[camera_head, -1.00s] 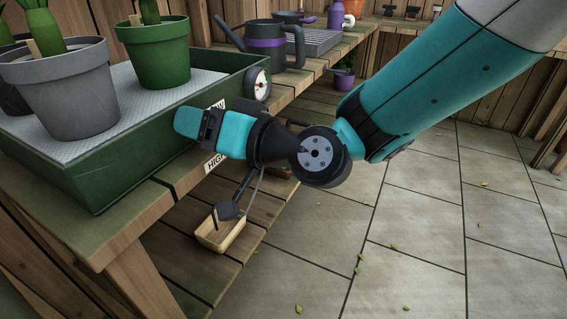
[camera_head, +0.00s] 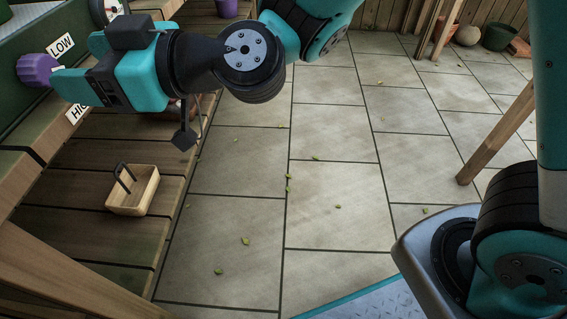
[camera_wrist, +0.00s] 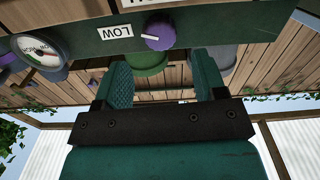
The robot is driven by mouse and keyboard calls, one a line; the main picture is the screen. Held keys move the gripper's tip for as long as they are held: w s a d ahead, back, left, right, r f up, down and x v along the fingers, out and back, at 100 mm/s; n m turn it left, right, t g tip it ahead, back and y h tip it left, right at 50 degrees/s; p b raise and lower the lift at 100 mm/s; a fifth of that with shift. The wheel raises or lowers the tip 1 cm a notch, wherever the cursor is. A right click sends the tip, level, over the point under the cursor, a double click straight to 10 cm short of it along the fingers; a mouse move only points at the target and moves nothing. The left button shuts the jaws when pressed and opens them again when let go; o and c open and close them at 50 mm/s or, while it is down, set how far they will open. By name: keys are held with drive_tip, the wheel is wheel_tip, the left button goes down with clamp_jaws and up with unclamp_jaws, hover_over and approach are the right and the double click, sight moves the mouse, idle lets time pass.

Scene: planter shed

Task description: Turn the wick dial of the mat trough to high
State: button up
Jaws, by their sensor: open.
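The purple wick dial (camera_head: 36,70) sits on the green front wall of the mat trough (camera_head: 14,104), between the LOW label (camera_head: 61,46) and the HIGH label (camera_head: 75,112), which my gripper partly covers. In the wrist view the dial (camera_wrist: 158,31) has a white mark that points toward the LOW label (camera_wrist: 117,31). My gripper (camera_head: 58,82) is open and empty, with its fingers pointing at the dial. In the wrist view its two teal fingers (camera_wrist: 164,76) stand apart and the dial shows just beyond their tips, not clearly between them. I cannot tell whether they touch it.
A round gauge (camera_wrist: 40,50) is on the trough near the LOW label. A small wooden basket (camera_head: 133,191) with a dark handle rests on the lower slatted shelf (camera_head: 95,240). The paved floor (camera_head: 330,170) to the right is mostly clear, with scattered leaves.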

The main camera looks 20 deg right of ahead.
drive_tip(key=b+v, duration=0.9)
drive_tip(key=v, duration=0.3)
drive_tip(key=s+d+f+m+g+h+p, duration=0.3)
drive_tip(key=s+d+f+m+g+h, duration=0.2)
drive_tip(key=d+f+h, duration=0.3)
drive_tip(key=shift+s+d+f+g+h, duration=0.35)
drive_tip(key=shift+s+f+g+h, duration=0.45)
drive_tip(key=shift+f, duration=0.95)
drive_tip(key=shift+w+t, duration=0.1)
drive_tip(key=shift+t, duration=0.2)
